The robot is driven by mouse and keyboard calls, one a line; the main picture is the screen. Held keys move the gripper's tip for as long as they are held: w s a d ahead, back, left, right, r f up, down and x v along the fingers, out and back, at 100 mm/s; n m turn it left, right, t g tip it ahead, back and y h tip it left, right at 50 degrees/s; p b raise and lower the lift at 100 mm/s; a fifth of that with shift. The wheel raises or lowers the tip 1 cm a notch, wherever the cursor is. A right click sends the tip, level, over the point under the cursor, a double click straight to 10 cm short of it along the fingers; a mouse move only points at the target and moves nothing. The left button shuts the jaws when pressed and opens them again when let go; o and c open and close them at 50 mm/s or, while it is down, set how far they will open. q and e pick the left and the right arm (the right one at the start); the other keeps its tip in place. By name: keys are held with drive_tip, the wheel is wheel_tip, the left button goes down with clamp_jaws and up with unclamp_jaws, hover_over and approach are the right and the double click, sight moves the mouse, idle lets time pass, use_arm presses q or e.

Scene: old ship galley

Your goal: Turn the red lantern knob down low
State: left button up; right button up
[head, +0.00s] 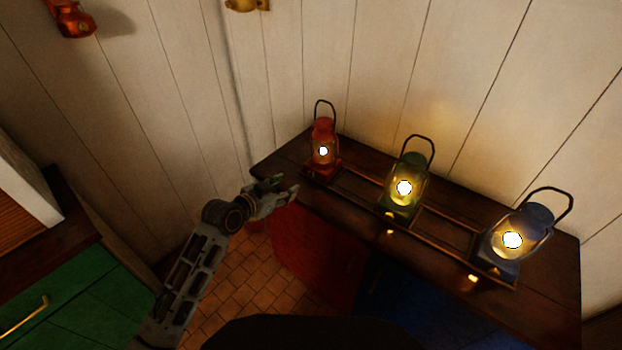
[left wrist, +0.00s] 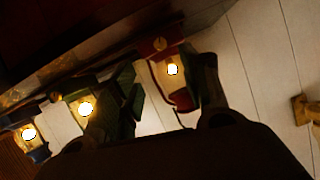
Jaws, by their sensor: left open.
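The red lantern (head: 323,133) stands upright and lit at the left end of the dark wooden counter. In the left wrist view the red lantern (left wrist: 181,95) appears upside down, with its flame glowing and a small brass knob (left wrist: 160,44) on its red base. The knob cannot be made out in the head view. My left gripper (head: 283,187) is open and empty, just left of and in front of the red lantern, near the counter's edge. In the left wrist view its two fingers (left wrist: 168,78) frame the lantern, apart from the knob. My right gripper is out of view.
A lit green lantern (head: 405,203) and a lit blue lantern (head: 519,236) stand to the right, along a low rail on the counter (head: 550,250). Red and blue cabinet fronts lie below. A green cabinet (head: 90,305) is at left. Tiled floor (head: 240,285) shows between.

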sight(310, 175)
use_arm(q)
drive_tip(key=shift+w+f, duration=0.1)
idle(0.6)
drive_tip(key=shift+b+x, duration=0.3)
drive_tip(key=shift+x, duration=6.45)
drive_tip(key=shift+d, duration=0.1)
drive_tip(key=shift+c, duration=0.2)
